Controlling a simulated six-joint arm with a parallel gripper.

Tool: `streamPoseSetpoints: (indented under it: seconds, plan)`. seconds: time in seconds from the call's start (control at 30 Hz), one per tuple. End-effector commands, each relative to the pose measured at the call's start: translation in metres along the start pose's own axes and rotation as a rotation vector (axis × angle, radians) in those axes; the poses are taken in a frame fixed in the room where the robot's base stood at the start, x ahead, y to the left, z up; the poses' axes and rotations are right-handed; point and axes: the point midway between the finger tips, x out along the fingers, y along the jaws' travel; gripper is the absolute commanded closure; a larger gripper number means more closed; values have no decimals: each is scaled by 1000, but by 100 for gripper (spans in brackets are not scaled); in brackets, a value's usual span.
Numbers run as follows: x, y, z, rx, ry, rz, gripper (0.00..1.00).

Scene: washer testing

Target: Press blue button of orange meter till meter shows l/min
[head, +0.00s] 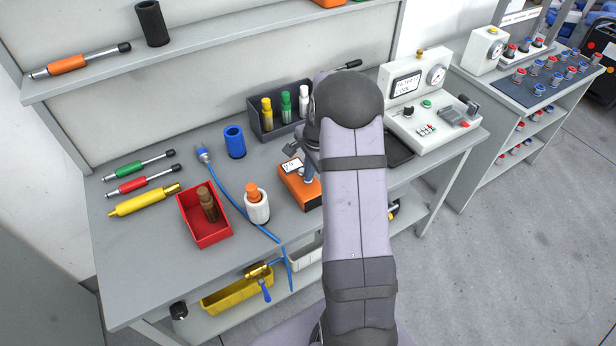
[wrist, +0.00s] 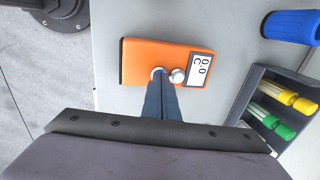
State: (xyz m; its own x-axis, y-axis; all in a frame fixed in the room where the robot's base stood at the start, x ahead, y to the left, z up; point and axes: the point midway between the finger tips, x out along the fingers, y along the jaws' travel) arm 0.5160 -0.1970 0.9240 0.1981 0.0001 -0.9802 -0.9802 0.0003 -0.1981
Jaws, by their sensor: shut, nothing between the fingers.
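The orange meter (head: 300,190) lies on the grey workbench; in the wrist view the orange meter (wrist: 138,62) is seen from above. Its small white display (wrist: 200,68) shows what looks like zeros and a letter like C, too small to read surely. A silver-white knob (wrist: 178,76) sits beside the display. Next to it, a round light-rimmed button (wrist: 157,71) is mostly covered by my fingertips, so its colour is unclear. My gripper (wrist: 161,80) is shut and empty, its tips at this button. I cannot tell whether they touch it. In the head view, my arm partly hides the meter.
A dark rack with yellow, green and white bottles (head: 267,113) stands behind the meter, and a blue cup (head: 234,141) behind left. A white container with an orange top (head: 257,208) and a red bin (head: 205,228) are left. A white test unit (head: 430,105) is right.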

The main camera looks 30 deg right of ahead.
Motion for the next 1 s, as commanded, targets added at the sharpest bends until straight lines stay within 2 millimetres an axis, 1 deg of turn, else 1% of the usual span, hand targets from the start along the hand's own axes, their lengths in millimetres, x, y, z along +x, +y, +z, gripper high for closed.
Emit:
streamPoseSetpoints:
  seconds: [0.17, 0.37, 1.0]
  plan:
    - [2, 0, 0, 0, 0, -1, 100]
    - [-5, -1, 0, 0, 0, -1, 100]
    - [-62, -1, 0, 1, 1, -1, 100]
